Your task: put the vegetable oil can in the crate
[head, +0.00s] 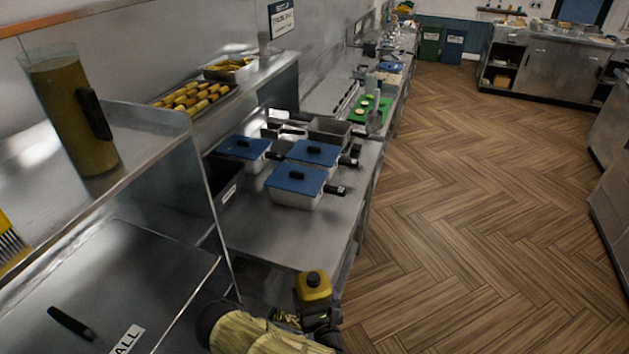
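The fingertips are partly hidden by the can and hard to make out. I cannot clearly identify a crate in this view.
Blue-lidded containers (297,180) stand on the steel counter (290,238). A tall jug of brownish liquid (75,115) and a tray of fried food (193,97) are on the shelf. The wooden floor (470,210) to the right is clear.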

